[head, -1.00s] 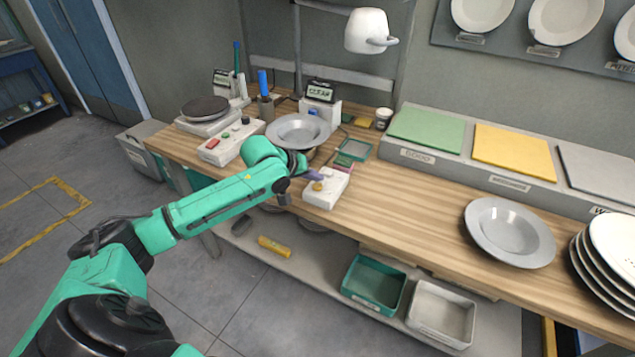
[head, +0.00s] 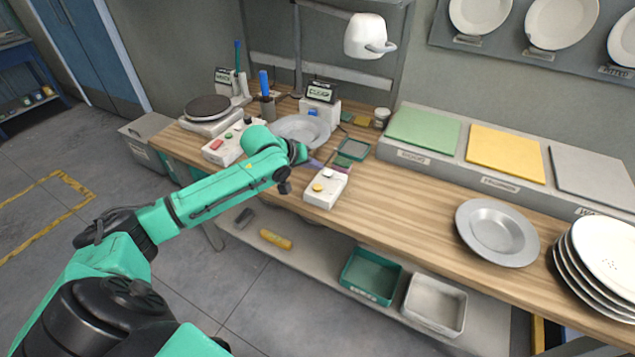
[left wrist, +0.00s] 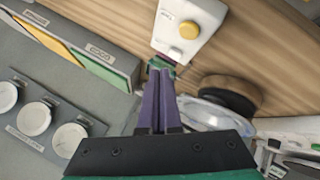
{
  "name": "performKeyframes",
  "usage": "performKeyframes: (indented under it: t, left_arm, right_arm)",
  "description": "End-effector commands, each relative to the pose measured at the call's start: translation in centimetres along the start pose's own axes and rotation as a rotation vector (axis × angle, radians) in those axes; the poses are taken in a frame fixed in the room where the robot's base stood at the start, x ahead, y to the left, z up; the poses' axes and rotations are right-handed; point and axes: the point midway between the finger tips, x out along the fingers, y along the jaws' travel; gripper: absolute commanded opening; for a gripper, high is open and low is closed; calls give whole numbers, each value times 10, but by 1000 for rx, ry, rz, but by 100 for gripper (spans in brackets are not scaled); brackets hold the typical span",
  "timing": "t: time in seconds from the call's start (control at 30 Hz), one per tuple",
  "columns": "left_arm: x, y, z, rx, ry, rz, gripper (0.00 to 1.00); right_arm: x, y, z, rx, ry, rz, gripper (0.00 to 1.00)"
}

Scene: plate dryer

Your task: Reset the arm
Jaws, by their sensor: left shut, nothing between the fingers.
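My left gripper (head: 318,164) is over the workbench (head: 400,215), just behind a white control box (head: 325,188) with a yellow button. In the left wrist view its purple fingers (left wrist: 157,102) are together with nothing between them. The white box with its yellow button (left wrist: 189,30) shows beyond the fingertips in that view. The gripper looks apart from the box. A grey plate (head: 302,130) sits behind my left arm, partly hidden by it. My right gripper is in neither view.
A second grey plate (head: 497,232) lies on the bench at right, beside a stack of white plates (head: 604,262). Green (head: 424,131), yellow (head: 506,153) and grey pads lie along the back. A box with a red button (head: 228,143) stands left of my arm. The bench middle is clear.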

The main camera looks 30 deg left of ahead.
Motion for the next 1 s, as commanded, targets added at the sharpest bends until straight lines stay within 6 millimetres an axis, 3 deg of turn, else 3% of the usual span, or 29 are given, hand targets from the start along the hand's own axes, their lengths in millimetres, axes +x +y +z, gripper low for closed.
performKeyframes:
  t: [0.67,0.77,0.9,1.0]
  left_arm:
    - [2,0,4,5,-5,0,0]
    - [11,6,34,70,-48,0,0]
    - [21,21,123,289,-156,-1,0]
    - [10,22,176,438,-209,-17,0]
  right_arm:
    - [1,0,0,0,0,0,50]
    - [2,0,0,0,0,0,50]
    - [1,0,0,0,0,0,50]
    - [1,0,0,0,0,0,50]
